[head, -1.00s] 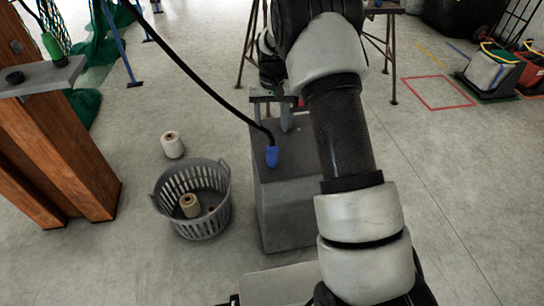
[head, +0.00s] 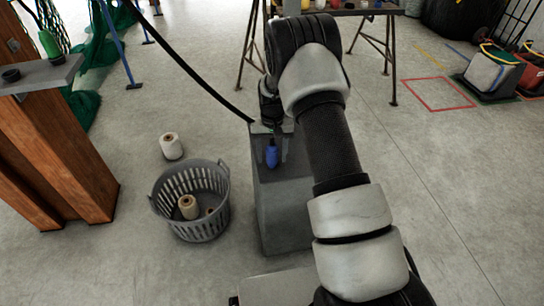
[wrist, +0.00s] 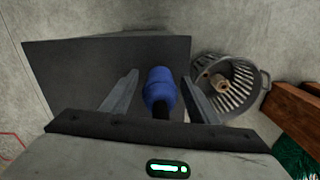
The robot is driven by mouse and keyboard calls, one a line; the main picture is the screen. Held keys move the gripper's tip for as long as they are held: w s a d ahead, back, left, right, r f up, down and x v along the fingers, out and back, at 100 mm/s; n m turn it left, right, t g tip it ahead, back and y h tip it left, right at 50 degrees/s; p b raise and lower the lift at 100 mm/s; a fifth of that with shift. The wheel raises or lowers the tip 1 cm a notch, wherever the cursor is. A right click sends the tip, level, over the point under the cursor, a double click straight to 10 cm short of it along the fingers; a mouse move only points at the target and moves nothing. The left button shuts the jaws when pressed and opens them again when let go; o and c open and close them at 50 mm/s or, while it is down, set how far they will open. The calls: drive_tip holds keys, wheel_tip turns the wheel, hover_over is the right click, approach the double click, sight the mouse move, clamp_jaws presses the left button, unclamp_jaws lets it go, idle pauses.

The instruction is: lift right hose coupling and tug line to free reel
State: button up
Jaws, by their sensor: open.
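The blue hose coupling (head: 271,154) is at the end of a black hose (head: 190,70) and stands at the top of a grey block (head: 285,215). My gripper (head: 271,150) is right over it, pointing down. In the wrist view, the blue coupling (wrist: 160,88) shows between the two open fingers of my gripper (wrist: 160,78), with a visible gap on each side. The hose's end near the coupling is partly hidden by my gripper in the head view. A green coupling (head: 48,44) stands on a grey shelf (head: 45,76) at the left. I cannot make out a reel.
A grey basket (head: 172,212) holding spools stands left of the block, and a white spool (head: 171,146) lies behind it. Wooden posts (head: 60,160) rise at the left. Trestle legs (head: 393,65) stand behind.

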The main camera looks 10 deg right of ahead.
clamp_jaws()
drive_tip(key=shift+r, duration=0.15)
wheel_tip(320, 180, up, 18)
drive_tip(key=p, duration=0.3)
drive_tip(key=s+r+n+p, duration=0.1)
drive_tip(key=s+r+p, duration=1.1)
drive_tip(key=s+p, duration=0.2)
drive_tip(key=shift+s+r+n+p, duration=0.3)
drive_tip(key=shift+s+n, duration=0.1)
drive_tip(key=shift+s, duration=0.5)
drive_tip(key=shift+f, duration=0.1)
